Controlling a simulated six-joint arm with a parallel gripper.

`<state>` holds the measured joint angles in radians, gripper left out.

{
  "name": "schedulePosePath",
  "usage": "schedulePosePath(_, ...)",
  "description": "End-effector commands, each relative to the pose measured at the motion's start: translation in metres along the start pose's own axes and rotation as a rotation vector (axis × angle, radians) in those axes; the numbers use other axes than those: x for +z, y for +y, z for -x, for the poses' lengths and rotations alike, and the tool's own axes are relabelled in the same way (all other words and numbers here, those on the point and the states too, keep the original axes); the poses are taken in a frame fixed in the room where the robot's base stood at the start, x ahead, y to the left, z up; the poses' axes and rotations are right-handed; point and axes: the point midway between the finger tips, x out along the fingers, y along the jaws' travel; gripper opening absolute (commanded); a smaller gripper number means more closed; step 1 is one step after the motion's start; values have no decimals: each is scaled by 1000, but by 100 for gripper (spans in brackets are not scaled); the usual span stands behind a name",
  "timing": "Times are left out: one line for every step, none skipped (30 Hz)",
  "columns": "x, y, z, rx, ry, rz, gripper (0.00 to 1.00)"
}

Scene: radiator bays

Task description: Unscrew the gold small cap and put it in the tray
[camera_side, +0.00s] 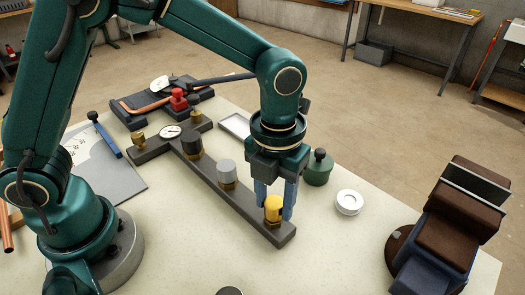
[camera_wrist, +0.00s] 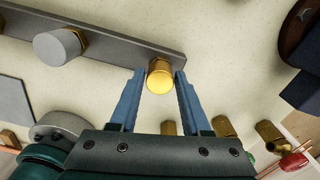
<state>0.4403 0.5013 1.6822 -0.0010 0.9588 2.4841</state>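The gold small cap (camera_side: 272,203) stands upright on a brass fitting at the near end of a dark grey bar (camera_side: 228,190). It also shows in the wrist view (camera_wrist: 160,79), at the bar's end. My gripper (camera_side: 274,208) points down, with one blue finger on each side of the cap. In the wrist view the fingers (camera_wrist: 160,74) are apart, with the cap between their tips and a narrow gap on each side. The tray (camera_side: 236,125) is a shallow, light rectangle behind my wrist, partly hidden by my arm; it looks empty.
A grey cap (camera_side: 226,170) and a black cap (camera_side: 190,141) stand further along the bar. A dark green pot (camera_side: 319,168) and a white round piece (camera_side: 349,202) lie to the right. A brown and blue vise-like block (camera_side: 453,225) stands at the right edge.

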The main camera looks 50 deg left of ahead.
Motion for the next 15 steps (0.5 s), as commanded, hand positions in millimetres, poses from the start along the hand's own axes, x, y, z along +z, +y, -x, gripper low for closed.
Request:
schedulePosePath(0, 0, 0, 0, 0, 1, 24)
schedulePosePath(0, 0, 0, 0, 0, 1, 12)
schedulePosePath(0, 0, 0, 0, 0, 1, 0)
schedulePosePath(0, 0, 0, 0, 0, 1, 0)
schedulePosePath(0, 0, 0, 0, 0, 1, 0)
schedulePosePath(0, 0, 0, 0, 0, 1, 0)
schedulePosePath(0, 0, 0, 0, 0, 4, 0)
schedulePosePath(0, 0, 0, 0, 0, 12, 0)
schedulePosePath(0, 0, 0, 0, 0, 32, 0)
schedulePosePath(0, 0, 0, 0, 0, 57, 0)
schedulePosePath(0, 0, 0, 0, 0, 89, 0)
schedulePosePath(0, 0, 0, 0, 0, 140, 0)
schedulePosePath(0, 0, 0, 0, 0, 183, 0)
schedulePosePath(0, 0, 0, 0, 0, 227, 0)
schedulePosePath(0, 0, 0, 0, 0, 284, 0)
